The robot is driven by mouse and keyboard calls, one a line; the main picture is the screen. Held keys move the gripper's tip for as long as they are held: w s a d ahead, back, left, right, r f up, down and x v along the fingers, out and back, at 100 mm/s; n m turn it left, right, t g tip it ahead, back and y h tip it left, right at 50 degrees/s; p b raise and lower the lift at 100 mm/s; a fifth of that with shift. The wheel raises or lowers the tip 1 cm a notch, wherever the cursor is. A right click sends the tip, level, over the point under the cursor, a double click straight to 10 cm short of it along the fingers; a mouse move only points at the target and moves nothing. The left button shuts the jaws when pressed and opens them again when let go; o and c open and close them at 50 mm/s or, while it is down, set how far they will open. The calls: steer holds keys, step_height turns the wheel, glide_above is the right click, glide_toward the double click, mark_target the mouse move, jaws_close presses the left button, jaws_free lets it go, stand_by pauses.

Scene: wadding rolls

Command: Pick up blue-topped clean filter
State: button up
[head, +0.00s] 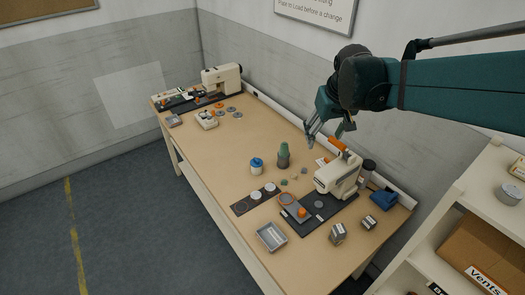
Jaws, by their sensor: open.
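Nothing shows between the fingers. My gripper's exact height above the table is hard to tell.
A grey-green bottle (283,157) stands just right of the filter. A white machine (338,177) on a dark mat is farther right. A dark strip with round discs (240,207) lies in front, near a grey tray (272,236). The tabletop (215,155) left of the filter is clear.

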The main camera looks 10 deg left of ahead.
steer(key=w+a+f+n+g, duration=0.1)
steer(key=w+a+f, duration=0.5)
steer(key=w+a, duration=0.15)
steer(key=n+g+b, duration=0.2)
steer(key=n+g, duration=0.1)
steer(key=n, duration=0.1)
glide_toward(256, 159)
steer(key=shift+h, duration=0.4)
steer(key=f, duration=0.6)
steer(key=shift+s, duration=0.25)
steer(key=shift+a+f, duration=0.3)
steer(key=shift+f, duration=0.25)
steer(key=shift+f, duration=1.3)
steer(key=shift+f, duration=0.1)
